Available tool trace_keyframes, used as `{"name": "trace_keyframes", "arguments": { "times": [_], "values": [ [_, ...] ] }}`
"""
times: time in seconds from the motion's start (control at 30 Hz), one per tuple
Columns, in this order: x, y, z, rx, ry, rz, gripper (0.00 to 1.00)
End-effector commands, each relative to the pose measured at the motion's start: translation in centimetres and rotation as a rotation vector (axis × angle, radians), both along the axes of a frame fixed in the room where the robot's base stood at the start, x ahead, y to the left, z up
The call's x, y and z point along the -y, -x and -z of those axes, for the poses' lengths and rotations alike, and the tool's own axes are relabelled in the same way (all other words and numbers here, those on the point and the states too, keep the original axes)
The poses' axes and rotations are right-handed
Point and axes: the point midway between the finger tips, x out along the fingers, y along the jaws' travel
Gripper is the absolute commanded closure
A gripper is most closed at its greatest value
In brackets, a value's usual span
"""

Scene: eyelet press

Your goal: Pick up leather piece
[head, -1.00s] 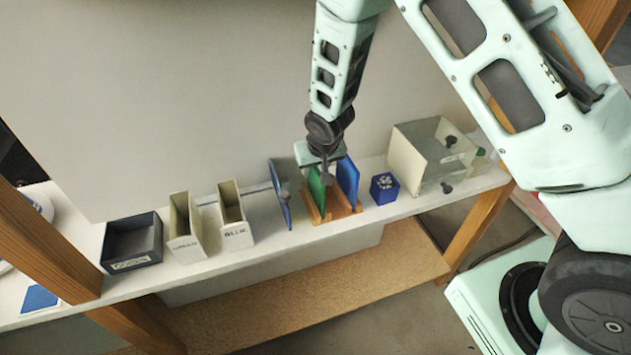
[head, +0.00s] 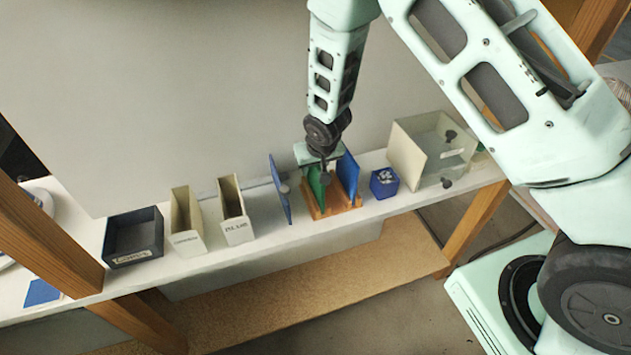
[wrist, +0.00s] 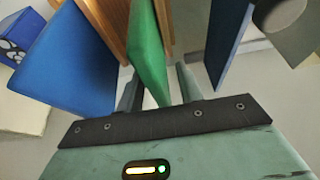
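A green leather piece (head: 316,187) stands upright in a wooden rack (head: 345,206) on the shelf. A blue piece (head: 348,173) stands in the same rack to its right. My gripper (head: 323,170) is over the rack, pointing down at the green piece. In the wrist view, my gripper (wrist: 158,90) has its two fingers apart, one on each side of the green piece (wrist: 147,50), with visible gaps. The blue piece (wrist: 68,60) is at left there. The fingertips are partly hidden in the head view.
Left of the rack stands a blue panel (head: 279,188) with a grey knob. Further left are two narrow cream bins (head: 240,232) (head: 187,243) and a dark tray (head: 137,258). Right are a blue patterned cube (head: 384,183) and a clear-sided box (head: 408,152). A grey wall is behind.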

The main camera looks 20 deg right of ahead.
Motion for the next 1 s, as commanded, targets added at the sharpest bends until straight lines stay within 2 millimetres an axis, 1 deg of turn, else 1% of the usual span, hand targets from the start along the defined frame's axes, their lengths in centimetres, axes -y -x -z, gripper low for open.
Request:
{"name": "trace_keyframes", "arguments": {
  "times": [0.4,0.47,0.5,0.53,0.87,1.0],
  "values": [
    [0.0,0.01,0.15,0.0,0.0,0.0,0.64],
    [0.01,0.01,0.16,0.0,0.0,0.0,0.8],
    [0.0,0.01,0.16,0.0,0.0,0.0,0.91],
    [0.0,0.01,0.16,0.0,0.0,0.0,1.0],
    [0.0,-0.01,0.09,0.0,0.0,0.0,1.0],
    [0.0,-0.01,-0.29,0.0,0.0,-0.001,1.0]
  ]
}}
